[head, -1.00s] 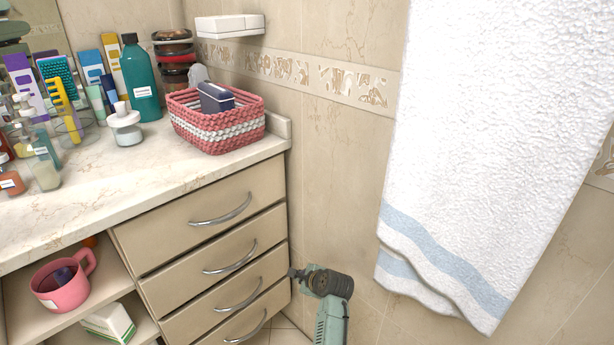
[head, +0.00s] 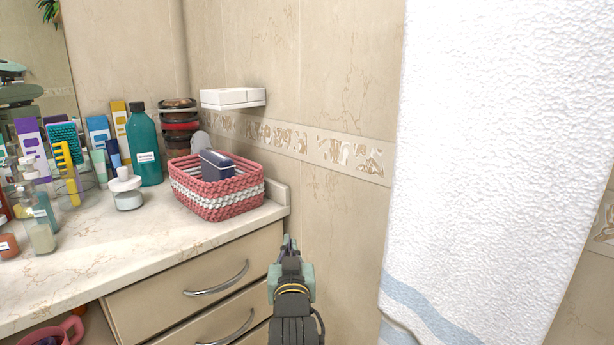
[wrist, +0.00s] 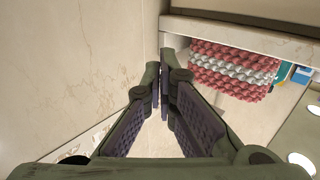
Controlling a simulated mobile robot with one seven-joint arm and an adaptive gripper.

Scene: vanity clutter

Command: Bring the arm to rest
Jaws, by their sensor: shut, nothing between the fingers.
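My gripper (head: 288,243) shows at the lower middle of the head view, in front of the tiled wall and just right of the drawer unit (head: 190,290). In the wrist view my gripper (wrist: 164,75) has its fingertips together with nothing between them. The red and white woven basket (head: 217,200) stands on the counter corner, up and left of my gripper, with a dark blue box (head: 217,165) in it. The basket also shows in the wrist view (wrist: 235,68), apart from the fingers.
A white towel (head: 480,150) hangs on the right. The marble counter (head: 120,240) holds a teal bottle (head: 144,150), a white-lidded jar (head: 126,190) and several other toiletries. A pink mug (head: 55,332) sits on the shelf below. The wall between drawers and towel is clear.

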